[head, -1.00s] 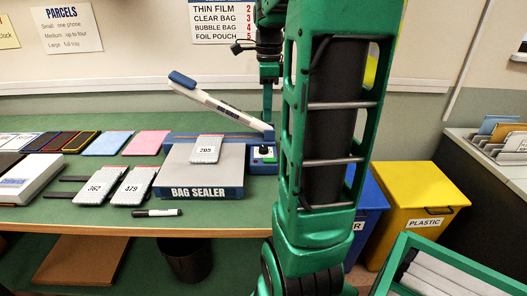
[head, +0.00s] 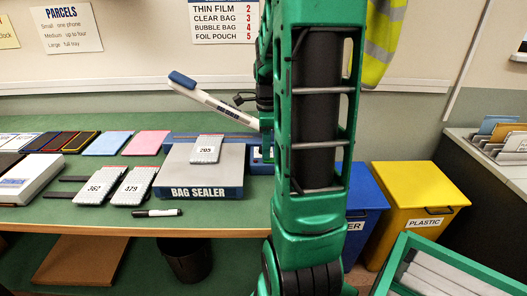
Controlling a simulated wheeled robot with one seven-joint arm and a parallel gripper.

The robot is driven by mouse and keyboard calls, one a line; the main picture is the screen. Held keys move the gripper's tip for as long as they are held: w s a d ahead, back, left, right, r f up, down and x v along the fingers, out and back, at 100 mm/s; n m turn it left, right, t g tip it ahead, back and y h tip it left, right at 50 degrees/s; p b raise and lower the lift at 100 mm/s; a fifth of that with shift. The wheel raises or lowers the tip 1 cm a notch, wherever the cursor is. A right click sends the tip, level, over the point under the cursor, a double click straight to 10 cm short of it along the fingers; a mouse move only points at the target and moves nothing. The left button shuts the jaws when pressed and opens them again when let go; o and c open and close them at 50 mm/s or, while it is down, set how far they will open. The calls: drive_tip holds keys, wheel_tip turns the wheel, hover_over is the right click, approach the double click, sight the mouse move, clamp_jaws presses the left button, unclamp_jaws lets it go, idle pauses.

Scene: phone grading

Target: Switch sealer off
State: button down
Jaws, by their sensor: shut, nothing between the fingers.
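The bag sealer (head: 205,192) stands on the green bench, with its white lever arm (head: 215,102) raised. A white bubble-wrapped pouch marked 205 (head: 206,149) lies on its top plate. The sealer's blue control box (head: 256,160) shows only as a sliver at its right; its dial is hidden behind my arm. My gripper (head: 266,122) shows only as a small green part at the left edge of my arm, above the control box. It is shut and appears empty. Whether it touches the box is hidden.
Pouches marked 367 (head: 96,186) and 479 (head: 134,186) lie left of the sealer, with a marker (head: 157,213) in front. A blue bin (head: 363,205) and a yellow plastic bin (head: 415,205) stand right of the bench.

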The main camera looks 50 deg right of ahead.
drive_tip(key=shift+f, duration=0.3)
idle(0.5)
drive_tip(key=shift+s, duration=0.1)
drive_tip(key=shift+s+d+r, duration=0.2)
drive_tip(key=shift+s+d, duration=0.3)
drive_tip(key=shift+s, duration=0.05)
drive_tip(key=shift+w+r, duration=0.1)
drive_tip(key=shift+r, duration=0.05)
wheel_tip(320, 180, up, 14)
idle(0.6)
drive_tip(key=shift+w+a, duration=0.1)
drive_tip(key=shift+w+a, duration=0.5)
